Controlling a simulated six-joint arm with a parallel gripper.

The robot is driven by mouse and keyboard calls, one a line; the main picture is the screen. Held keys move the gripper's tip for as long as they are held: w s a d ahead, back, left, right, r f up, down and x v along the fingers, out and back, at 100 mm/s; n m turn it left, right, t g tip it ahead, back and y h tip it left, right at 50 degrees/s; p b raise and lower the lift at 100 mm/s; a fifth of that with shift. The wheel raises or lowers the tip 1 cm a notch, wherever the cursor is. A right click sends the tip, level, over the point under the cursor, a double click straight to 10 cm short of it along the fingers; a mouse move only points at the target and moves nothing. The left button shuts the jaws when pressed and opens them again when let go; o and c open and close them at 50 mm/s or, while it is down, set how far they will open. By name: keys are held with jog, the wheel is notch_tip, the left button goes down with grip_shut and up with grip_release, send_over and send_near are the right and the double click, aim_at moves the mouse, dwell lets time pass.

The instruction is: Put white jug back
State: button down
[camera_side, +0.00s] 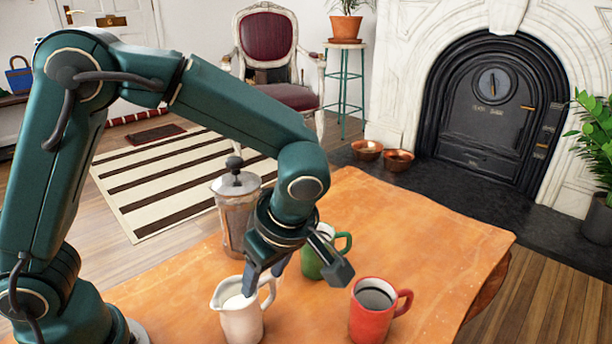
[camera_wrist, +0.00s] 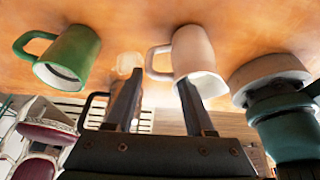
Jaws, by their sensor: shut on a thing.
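The white jug (camera_side: 240,320) stands upright at the table's near side in the side view, with pale liquid inside and its handle facing right. It also shows in the wrist view (camera_wrist: 198,55), where its handle lies between my fingers. My gripper (camera_side: 265,274) points down from above and is shut on the jug's handle; it also shows in the wrist view (camera_wrist: 158,92). The fingertips partly hide the handle. I cannot tell whether the jug's base touches the table.
On the orange table (camera_side: 440,235), a green mug (camera_side: 312,264) stands behind my gripper and a red mug (camera_side: 372,312) to the right. A glass coffee press (camera_side: 233,215) stands behind the jug. A pale round patch (camera_wrist: 127,63) shows on the table. The right side is clear.

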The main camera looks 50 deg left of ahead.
jog(key=shift+c, duration=1.3)
grip_release()
jog(key=shift+f, duration=0.15)
jog(key=shift+a+v, duration=0.35)
jog(key=shift+v, duration=5.85)
jog(key=s+a+f+m+t+h, duration=0.3)
jog(key=s+a+m, duration=0.4)
jog(key=m, duration=1.1)
jog(key=shift+s+a+t+h, duration=0.3)
jog(key=shift+t+h, duration=0.4)
jog(key=shift+t, duration=0.6)
